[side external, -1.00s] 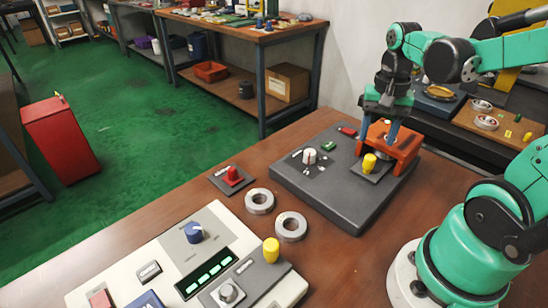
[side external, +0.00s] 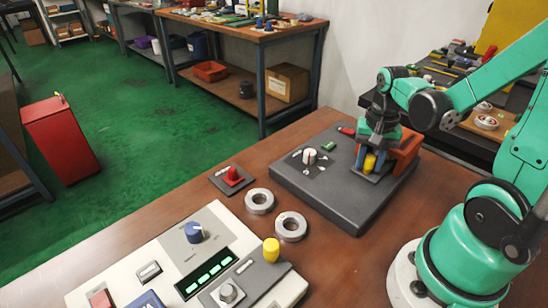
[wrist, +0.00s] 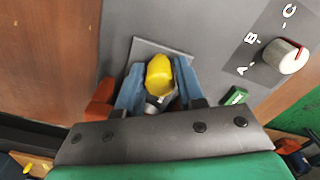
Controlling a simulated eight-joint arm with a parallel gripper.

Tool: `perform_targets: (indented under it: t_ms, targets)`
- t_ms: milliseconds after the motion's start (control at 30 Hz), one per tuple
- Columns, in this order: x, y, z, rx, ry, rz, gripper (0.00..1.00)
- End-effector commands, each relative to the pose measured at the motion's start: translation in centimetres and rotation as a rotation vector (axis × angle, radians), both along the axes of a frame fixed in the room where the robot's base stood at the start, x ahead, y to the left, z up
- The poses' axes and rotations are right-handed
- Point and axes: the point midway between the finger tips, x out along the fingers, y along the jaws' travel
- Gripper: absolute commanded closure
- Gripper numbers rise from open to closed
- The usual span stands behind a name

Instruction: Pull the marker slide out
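A yellow knob (side external: 370,163) stands on a small grey plate on the dark grey panel (side external: 335,207), in front of an orange block (side external: 405,153). It also shows in the wrist view (wrist: 160,76), on its light grey plate. I take it for the marker slide's handle, though no label is readable. My gripper (side external: 371,166) points down with its two blue fingers on either side of this knob. In the wrist view the fingers (wrist: 158,82) flank the knob closely. They look spread, and I see no clear grip on it.
Two metal rings (side external: 259,201) (side external: 291,226) and a red-knobbed plate (side external: 232,177) lie on the table. A white console (side external: 140,271) with another yellow knob (side external: 271,249) stands in front.

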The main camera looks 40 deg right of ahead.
Motion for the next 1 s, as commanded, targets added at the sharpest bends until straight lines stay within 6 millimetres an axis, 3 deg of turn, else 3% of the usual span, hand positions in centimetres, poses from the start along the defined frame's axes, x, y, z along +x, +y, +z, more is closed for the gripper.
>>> perform_targets:
  t_ms: [33,100,333,1000]
  targets:
    - [0.0,0.0,0.0,0.0,0.0,0.0,0.84]
    - [0.0,0.0,0.0,0.0,0.0,0.0,1.0]
    - [0.0,0.5,0.0,0.0,0.0,0.002,1.0]
    - [0.1,5.0,0.0,0.001,-0.002,0.004,1.0]
